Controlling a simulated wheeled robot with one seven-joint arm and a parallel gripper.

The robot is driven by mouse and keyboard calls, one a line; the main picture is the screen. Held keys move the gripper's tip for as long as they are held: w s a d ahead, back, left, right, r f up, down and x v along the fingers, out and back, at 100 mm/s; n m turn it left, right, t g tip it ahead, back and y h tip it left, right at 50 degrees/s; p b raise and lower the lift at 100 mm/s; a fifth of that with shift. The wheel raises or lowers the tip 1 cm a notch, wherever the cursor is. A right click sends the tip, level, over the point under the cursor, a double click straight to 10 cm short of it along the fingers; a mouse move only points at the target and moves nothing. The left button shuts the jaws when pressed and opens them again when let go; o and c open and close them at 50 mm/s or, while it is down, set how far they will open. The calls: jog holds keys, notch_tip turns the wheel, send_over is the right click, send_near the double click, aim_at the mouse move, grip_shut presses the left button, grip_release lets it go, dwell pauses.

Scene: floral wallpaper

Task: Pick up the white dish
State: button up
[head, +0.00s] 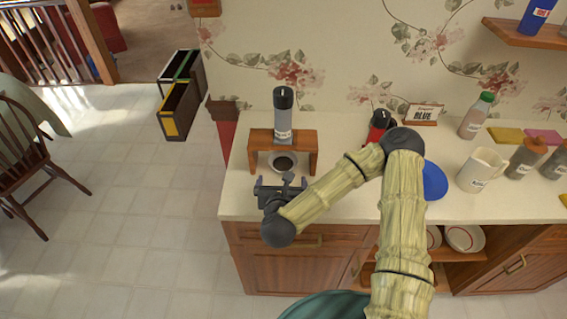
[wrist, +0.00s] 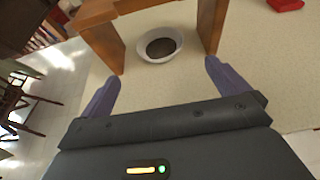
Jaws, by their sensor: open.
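The white dish (head: 283,163) is a small round bowl with dark contents. It sits on the counter under a small wooden stand, between the stand's two legs. In the wrist view the dish (wrist: 160,45) is ahead of my gripper, between the stand's legs, with its white rim showing. My gripper (head: 281,183) is open and empty, just in front of the stand, with the dish beyond its fingertips. Its two purple fingers (wrist: 163,80) are spread wide and apart from the dish.
The wooden stand (head: 311,152) bears a grey bottle with a dark cap (head: 283,115). A red object (head: 379,127), a small sign (head: 425,114) and a blue plate (head: 434,181) lie to the right. A white pitcher (head: 481,170) stands farther right. The counter's front edge is close below my gripper.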

aim_at(283, 172)
jog(key=p+x, duration=0.1)
jog(key=x, duration=0.8)
jog(key=shift+w, duration=0.15)
jog(key=shift+p+x, duration=1)
jog(key=shift+x, duration=1.6)
jog(key=c, duration=0.7)
jog(key=shift+r, duration=0.1)
